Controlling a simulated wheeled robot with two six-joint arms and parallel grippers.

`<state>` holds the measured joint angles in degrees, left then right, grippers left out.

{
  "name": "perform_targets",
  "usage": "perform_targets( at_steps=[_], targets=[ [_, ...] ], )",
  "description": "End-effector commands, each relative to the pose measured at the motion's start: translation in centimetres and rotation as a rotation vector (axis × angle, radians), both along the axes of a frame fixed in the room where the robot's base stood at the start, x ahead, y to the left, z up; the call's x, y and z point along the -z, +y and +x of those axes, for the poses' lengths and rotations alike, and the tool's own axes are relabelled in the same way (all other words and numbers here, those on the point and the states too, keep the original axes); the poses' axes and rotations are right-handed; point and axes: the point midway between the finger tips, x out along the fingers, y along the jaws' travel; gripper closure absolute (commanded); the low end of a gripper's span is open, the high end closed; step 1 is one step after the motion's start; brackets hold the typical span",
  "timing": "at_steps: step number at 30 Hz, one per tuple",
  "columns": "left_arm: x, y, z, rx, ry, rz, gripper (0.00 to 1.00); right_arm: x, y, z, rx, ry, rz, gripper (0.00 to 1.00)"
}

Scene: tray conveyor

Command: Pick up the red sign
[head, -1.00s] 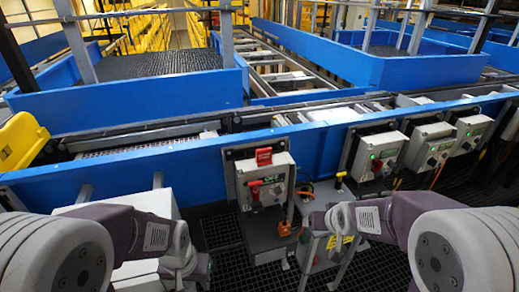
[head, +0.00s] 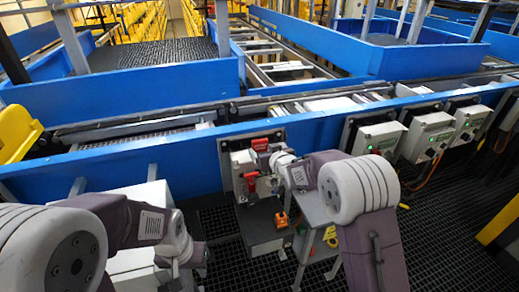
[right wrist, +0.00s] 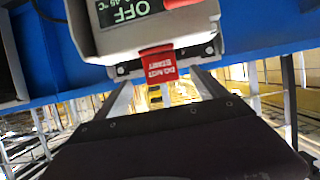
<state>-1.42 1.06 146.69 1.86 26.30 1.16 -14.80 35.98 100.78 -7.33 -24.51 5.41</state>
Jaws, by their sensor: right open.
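The red sign (head: 260,145) sits at the top of a grey control box (head: 239,160) on the blue conveyor wall. In the right wrist view the red sign (right wrist: 158,65) appears upside down with white lettering, below the box's OFF display. My right gripper (right wrist: 163,78) is open, with its two grey fingers on either side of the sign; I cannot tell if they touch it. In the head view my right gripper (head: 272,160) is close to the sign, partly hiding the box. My left gripper (head: 190,262) hangs low at the left, its jaws unclear.
A red switch (head: 251,181) is on the box front, below the sign. More grey control boxes (head: 380,138) line the blue wall (head: 190,165) to the right. The dark grating floor (head: 440,240) at right is mostly clear.

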Motion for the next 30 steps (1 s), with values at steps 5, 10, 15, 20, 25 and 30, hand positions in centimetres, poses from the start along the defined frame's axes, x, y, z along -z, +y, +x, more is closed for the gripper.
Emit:
perform_targets(
  at_steps=[5,10,15,20,25,30],
  targets=[
    [-0.5,0.0,0.0,0.000,0.000,0.000,0.64,0.6,0.5,1.6,0.000,0.001,0.000,0.18],
    [-1.1,0.0,0.0,0.000,0.000,0.000,0.64,0.9,1.0,2.6,0.000,0.003,-0.001,0.18],
    [-1.9,0.0,0.0,0.000,0.000,0.000,0.64,1.9,2.0,5.2,0.001,0.002,0.000,0.18],
    [-2.0,0.0,0.0,0.000,0.000,0.000,0.64,2.4,2.3,6.1,0.001,0.002,0.000,0.18],
    [-1.9,0.0,0.0,0.000,0.000,0.000,0.64,2.4,2.3,6.1,0.001,0.002,0.000,0.18],
    [-1.9,0.0,0.0,0.000,0.000,0.000,0.64,2.4,2.3,6.1,0.001,0.002,0.000,0.63]
  ],
)
